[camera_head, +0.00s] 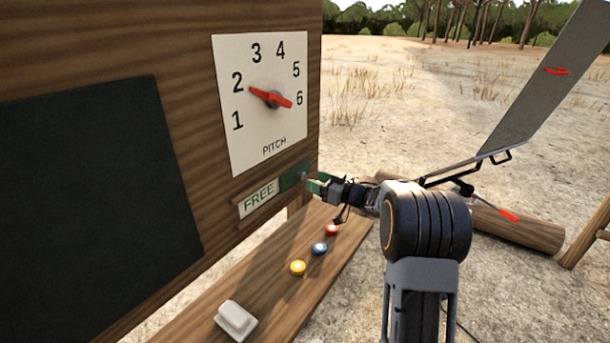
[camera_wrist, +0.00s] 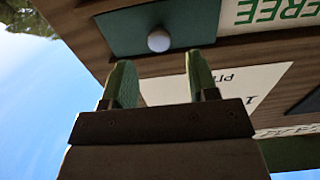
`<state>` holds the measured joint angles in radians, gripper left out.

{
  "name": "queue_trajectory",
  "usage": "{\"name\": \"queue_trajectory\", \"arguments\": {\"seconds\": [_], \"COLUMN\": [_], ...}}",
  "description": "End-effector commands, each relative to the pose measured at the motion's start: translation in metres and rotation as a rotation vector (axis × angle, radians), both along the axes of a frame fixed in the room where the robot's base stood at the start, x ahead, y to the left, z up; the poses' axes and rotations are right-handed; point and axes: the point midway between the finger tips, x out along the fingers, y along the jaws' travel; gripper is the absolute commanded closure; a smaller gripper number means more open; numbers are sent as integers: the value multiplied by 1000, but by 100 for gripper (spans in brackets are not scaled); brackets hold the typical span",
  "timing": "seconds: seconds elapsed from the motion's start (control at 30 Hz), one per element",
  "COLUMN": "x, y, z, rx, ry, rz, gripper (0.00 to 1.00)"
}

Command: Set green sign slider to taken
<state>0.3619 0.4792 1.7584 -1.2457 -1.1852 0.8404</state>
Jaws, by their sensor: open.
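The sign on the wooden board shows the word FREE on a pale plate (camera_head: 258,198). The green slider (camera_head: 292,178) covers the sign's right part, and what lies under it is hidden. In the wrist view the slider (camera_wrist: 190,25) carries a round pale knob (camera_wrist: 158,40), with part of FREE beside it, upside down. My gripper (camera_head: 314,183) is at the slider's right end. In the wrist view its green-tipped fingers (camera_wrist: 158,60) are open and empty. The knob appears just beyond the tips, between them in the picture; I see no contact.
Above the sign is a PITCH dial (camera_head: 265,100) with a red pointer. A dark panel (camera_head: 90,190) is at left. On the wooden shelf (camera_head: 265,297) below are yellow (camera_head: 298,267), blue (camera_head: 320,248) and red (camera_head: 332,229) discs and a white block (camera_head: 235,320). Open ground lies beyond.

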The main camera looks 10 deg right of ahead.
Motion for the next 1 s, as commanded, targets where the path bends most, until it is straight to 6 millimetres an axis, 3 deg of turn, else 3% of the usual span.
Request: {"name": "queue_trajectory", "arguments": {"seconds": [0.3, 0.77, 1.0], "x": [31, 39, 38], "y": [27, 33, 33], "z": [1, 0, 0], "rx": [-1, 0, 0], "ry": [-1, 0, 0], "rz": [0, -1, -1], "gripper": [47, 47, 67]}}
